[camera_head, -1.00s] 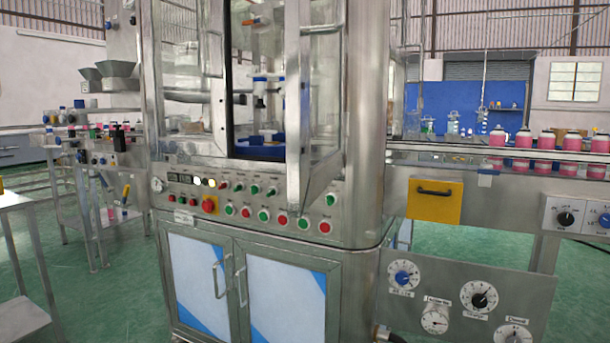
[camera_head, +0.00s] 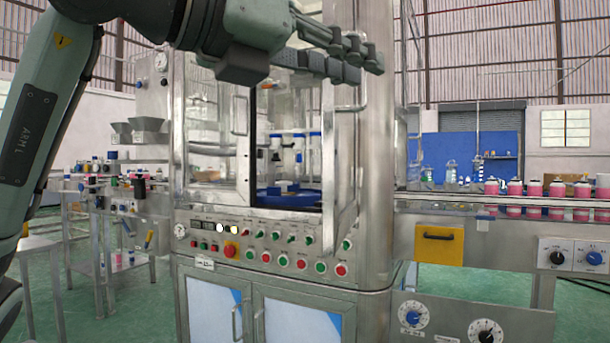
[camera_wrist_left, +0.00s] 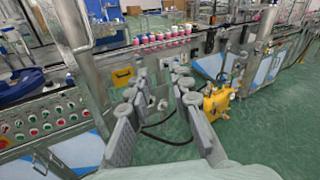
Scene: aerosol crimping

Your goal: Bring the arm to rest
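My left arm (camera_head: 45,120) comes in from the left in the head view and reaches across the top. My left gripper (camera_head: 350,60) is in front of the upper part of the steel crimping machine (camera_head: 375,200) and hides some of it. In the left wrist view, the two fingers of my left gripper (camera_wrist_left: 162,95) stand apart with nothing between them. The machine's glass door (camera_head: 335,165) stands ajar, with a blue turntable (camera_head: 288,197) inside. My right gripper is not in view.
A conveyor (camera_head: 470,204) with several pink cans (camera_head: 535,188) runs to the right. A control panel with buttons (camera_head: 265,248) is on the machine front. A side table (camera_head: 95,200) stands at left. A yellow device (camera_wrist_left: 216,102) is near the floor in the left wrist view.

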